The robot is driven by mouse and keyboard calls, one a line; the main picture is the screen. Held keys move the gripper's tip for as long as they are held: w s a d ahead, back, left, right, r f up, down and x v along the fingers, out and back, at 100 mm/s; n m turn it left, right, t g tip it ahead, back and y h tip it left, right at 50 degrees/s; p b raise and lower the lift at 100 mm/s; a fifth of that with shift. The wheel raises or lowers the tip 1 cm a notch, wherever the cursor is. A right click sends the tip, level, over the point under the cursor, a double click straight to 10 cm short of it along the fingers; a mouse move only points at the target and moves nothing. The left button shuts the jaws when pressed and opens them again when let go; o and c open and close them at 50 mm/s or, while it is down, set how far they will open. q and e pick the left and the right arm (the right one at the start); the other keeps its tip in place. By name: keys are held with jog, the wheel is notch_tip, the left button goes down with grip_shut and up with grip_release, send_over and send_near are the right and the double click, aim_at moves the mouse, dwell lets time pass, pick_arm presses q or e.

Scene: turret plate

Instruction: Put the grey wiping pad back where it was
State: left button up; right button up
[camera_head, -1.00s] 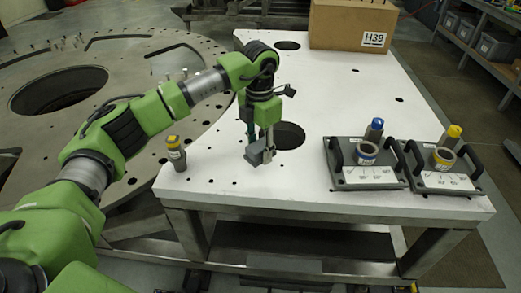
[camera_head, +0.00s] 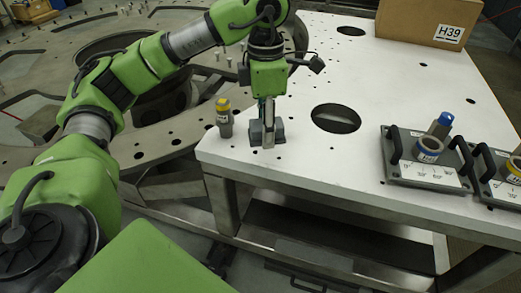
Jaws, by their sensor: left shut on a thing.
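My left gripper (camera_head: 267,107) points down over the near left part of the white table (camera_head: 330,170). It is shut on the grey wiping pad (camera_head: 255,132), a small dark grey block low between its fingers. The pad is at or just above the table surface; I cannot tell if it touches. The gripper fingers hide part of the pad. My right gripper is not in view.
A grey cylinder with a yellow top (camera_head: 224,118) stands just left of the pad, near the table's left edge. A round hole (camera_head: 335,118) lies to the right. A plate with handles and a blue-ringed cup (camera_head: 428,150) stands further right. A cardboard box (camera_head: 425,22) is at the back.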

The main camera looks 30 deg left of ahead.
pick_arm(q)
jog(key=shift+s+a+m, duration=0.15)
jog(key=shift+s+a, duration=0.1)
jog(key=shift+s, duration=0.35)
jog(key=shift+s+a+m, duration=0.15)
jog(key=shift+s+a, duration=0.1)
jog(key=shift+s, duration=0.3)
jog(key=w+a+f+p, duration=0.1)
jog(key=w+a+f, duration=0.1)
jog(key=w+f, duration=0.1)
jog(key=w+a+f+p, duration=0.2)
jog(key=w, duration=0.2)
jog(key=w+a+f+p, duration=0.1)
jog(key=w+a+f, duration=0.2)
jog(key=shift+w+f+p, duration=0.35)
jog(key=shift+w+p, duration=0.05)
jog(key=shift+w+a+f, duration=0.15)
jog(key=shift+w+f, duration=0.05)
jog(key=shift+f, duration=0.05)
notch_tip(320, 180, down, 3)
jog(key=shift+w+a+r+p, duration=0.1)
jog(key=shift+p, duration=0.95)
jog(key=shift+f, duration=0.35)
jog(key=shift+f, duration=0.1)
